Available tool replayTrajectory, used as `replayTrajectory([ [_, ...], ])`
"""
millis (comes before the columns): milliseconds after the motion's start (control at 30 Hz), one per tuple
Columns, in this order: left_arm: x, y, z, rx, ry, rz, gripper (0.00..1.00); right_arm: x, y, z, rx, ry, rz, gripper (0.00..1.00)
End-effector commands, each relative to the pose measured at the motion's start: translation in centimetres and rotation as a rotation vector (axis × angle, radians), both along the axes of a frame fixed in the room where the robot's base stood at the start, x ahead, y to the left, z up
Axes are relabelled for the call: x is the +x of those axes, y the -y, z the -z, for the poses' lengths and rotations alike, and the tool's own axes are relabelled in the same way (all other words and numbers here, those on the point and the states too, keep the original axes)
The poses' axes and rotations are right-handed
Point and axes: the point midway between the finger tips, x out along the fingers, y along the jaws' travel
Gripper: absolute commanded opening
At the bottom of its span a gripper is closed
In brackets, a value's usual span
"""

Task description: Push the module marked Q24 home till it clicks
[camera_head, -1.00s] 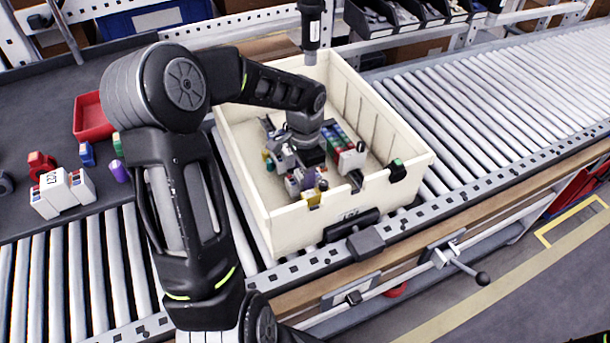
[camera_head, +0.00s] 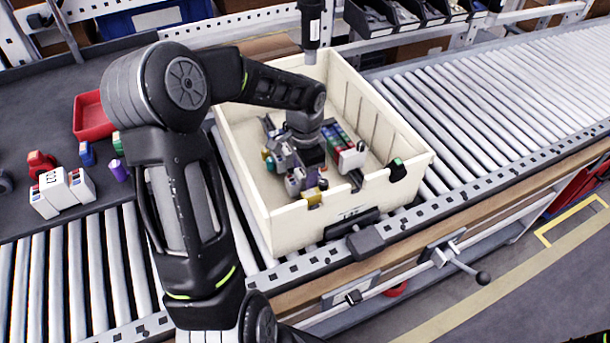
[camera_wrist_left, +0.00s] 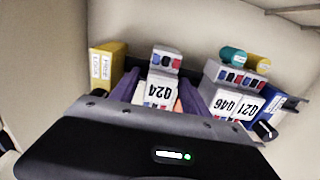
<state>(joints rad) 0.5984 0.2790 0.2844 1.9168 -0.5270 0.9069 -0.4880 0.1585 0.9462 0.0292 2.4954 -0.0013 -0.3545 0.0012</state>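The module marked Q24 (camera_wrist_left: 160,92) is white with a grey top and red and blue terminals. It sits in the middle of the left wrist view, its label upside down. My left gripper (camera_wrist_left: 162,98) reaches down inside the cream bin (camera_head: 245,190). Two dark purple finger-like parts stand on either side of Q24, with small gaps seeming to show beside it. In the head view my left gripper (camera_head: 308,152) is over the module row and its wrist hides part of it. How deep Q24 sits cannot be told. My right gripper is out of view.
Modules Q46 (camera_wrist_left: 224,104) and Q21 (camera_wrist_left: 245,108) stand right of Q24, a blue one (camera_wrist_left: 278,105) beyond. A yellow module (camera_wrist_left: 106,70) stands left. The bin walls enclose the row. A Q27 module (camera_head: 55,188) and red tray (camera_head: 92,118) are outside, at left.

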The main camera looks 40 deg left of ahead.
Motion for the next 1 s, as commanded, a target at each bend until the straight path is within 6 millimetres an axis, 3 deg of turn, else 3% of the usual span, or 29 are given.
replayTrajectory([
  [367, 0.0, 0.0, -0.4, 0.0, 0.0, 0.0, 0.58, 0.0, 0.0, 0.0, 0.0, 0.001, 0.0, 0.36],
  [800, 0.1, 0.0, -6.6, 0.002, 0.003, 0.0, 0.58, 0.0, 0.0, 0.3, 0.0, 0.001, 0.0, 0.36],
  [1000, 0.0, 0.0, -7.8, -0.001, 0.0, 0.0, 0.58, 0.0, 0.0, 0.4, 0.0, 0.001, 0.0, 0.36],
])
